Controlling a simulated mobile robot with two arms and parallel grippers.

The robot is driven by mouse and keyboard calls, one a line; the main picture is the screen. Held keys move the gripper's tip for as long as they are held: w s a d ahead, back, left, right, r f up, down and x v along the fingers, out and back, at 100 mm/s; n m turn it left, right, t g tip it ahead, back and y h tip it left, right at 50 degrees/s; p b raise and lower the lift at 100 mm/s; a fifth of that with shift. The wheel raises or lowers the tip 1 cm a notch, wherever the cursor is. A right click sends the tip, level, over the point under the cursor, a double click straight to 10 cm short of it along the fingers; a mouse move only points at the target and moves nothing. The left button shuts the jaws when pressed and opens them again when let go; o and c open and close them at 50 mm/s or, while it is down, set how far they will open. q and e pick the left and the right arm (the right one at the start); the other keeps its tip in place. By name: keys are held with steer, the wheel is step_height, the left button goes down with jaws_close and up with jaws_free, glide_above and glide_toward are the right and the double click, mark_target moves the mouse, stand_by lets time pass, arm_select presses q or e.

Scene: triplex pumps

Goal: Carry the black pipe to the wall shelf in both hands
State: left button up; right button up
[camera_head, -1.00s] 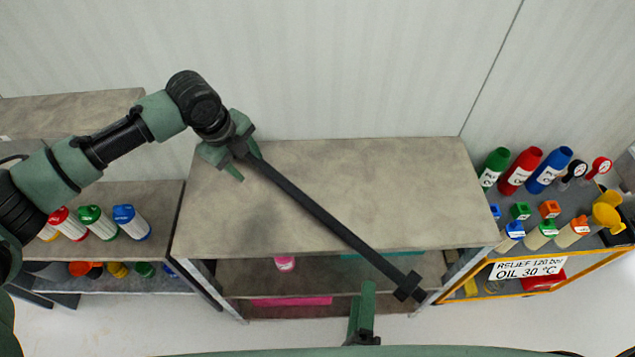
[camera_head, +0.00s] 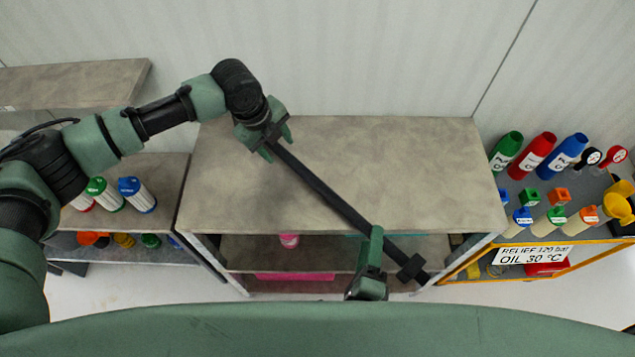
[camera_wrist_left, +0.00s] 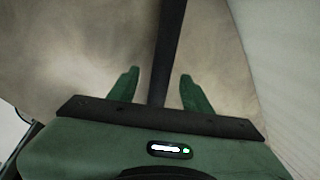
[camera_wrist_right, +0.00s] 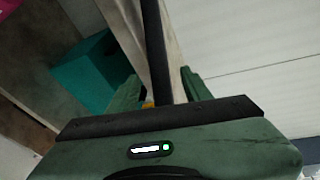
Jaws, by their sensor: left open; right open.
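The long black pipe (camera_head: 330,197) runs diagonally across the grey table, its blocky cross-shaped end hanging past the front edge. In the left wrist view the pipe (camera_wrist_left: 168,45) passes between the open fingers of this gripper (camera_wrist_left: 158,78), apart from both. My right gripper (camera_head: 372,262) is near the pipe's lower-right end. In the right wrist view the pipe (camera_wrist_right: 154,45) lies between its open fingers (camera_wrist_right: 157,84), close to the right one. A grey shelf board (camera_head: 70,85) is against the wall at upper left.
A lower left rack (camera_head: 165,175) holds several bottles. A yellow-framed rack (camera_head: 490,258) with bottles and a sign stands at right.

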arm_select(q)
steer(key=shift+w+d+f, duration=0.15)
steer(key=shift+w+f, duration=0.05)
steer(key=shift+f, duration=0.5)
arm_select(e)
steer(key=shift+x, duration=0.8)
arm_select(q)
jaws_close()
arm_select(e)
jaws_close()
arm_select(q)
steer(key=shift+r, duration=0.1)
